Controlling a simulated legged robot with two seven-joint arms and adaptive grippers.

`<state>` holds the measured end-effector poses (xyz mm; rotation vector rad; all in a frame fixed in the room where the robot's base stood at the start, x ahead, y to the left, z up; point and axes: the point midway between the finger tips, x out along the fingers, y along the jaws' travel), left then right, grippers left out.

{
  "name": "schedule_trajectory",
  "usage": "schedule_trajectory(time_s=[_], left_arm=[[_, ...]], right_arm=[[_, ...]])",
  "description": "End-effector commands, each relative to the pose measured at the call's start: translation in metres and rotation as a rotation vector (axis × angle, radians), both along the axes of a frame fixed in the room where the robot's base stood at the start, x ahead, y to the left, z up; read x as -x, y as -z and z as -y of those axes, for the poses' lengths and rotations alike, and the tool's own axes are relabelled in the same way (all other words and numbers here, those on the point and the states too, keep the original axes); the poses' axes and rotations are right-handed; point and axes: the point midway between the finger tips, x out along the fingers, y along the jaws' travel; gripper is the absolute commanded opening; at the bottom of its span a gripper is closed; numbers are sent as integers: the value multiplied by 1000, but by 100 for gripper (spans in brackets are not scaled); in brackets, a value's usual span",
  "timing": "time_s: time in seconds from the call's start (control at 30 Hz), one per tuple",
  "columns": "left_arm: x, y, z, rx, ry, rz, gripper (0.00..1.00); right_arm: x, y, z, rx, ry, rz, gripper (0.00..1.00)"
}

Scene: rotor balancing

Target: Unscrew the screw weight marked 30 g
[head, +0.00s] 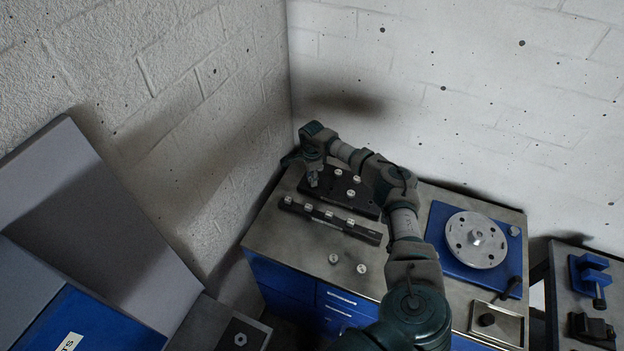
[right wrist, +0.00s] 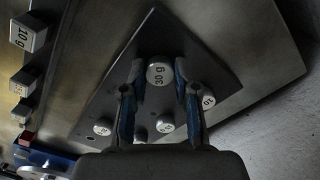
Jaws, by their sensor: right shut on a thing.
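The screw weight marked 30 g (right wrist: 160,74) is a small pale metal cylinder near the far corner of a dark plate (right wrist: 121,88). My right gripper (right wrist: 160,78) is shut on it, with one finger on each side. In the head view my right gripper (head: 313,180) is at the left end of the dark plate (head: 365,208); the weight in it is hidden or too small to make out there. Other screw weights (right wrist: 165,122) stand on the same plate, close to the fingers. My left gripper is not in view.
Two loose weights (head: 361,268) lie on the bench top. A metal rotor disc (head: 462,256) sits on a blue base (head: 437,222) at right. Walls stand close behind and left.

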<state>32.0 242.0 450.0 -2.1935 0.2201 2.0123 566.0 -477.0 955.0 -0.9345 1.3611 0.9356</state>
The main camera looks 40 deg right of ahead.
Motion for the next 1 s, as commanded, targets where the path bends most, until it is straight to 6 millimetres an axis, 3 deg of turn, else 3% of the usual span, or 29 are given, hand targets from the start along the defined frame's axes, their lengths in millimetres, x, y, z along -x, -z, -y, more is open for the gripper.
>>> schedule_trajectory(time_s=[0.1, 0.53, 1.0], left_arm=[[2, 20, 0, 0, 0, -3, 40], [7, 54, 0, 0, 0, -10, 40], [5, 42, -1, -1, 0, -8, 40]], right_arm=[[-1, 5, 1, 1, -233, 5, 0], [-1, 2, 0, 0, -1068, 4, 0], [-1, -12, 0, 0, -1049, 4, 0]])
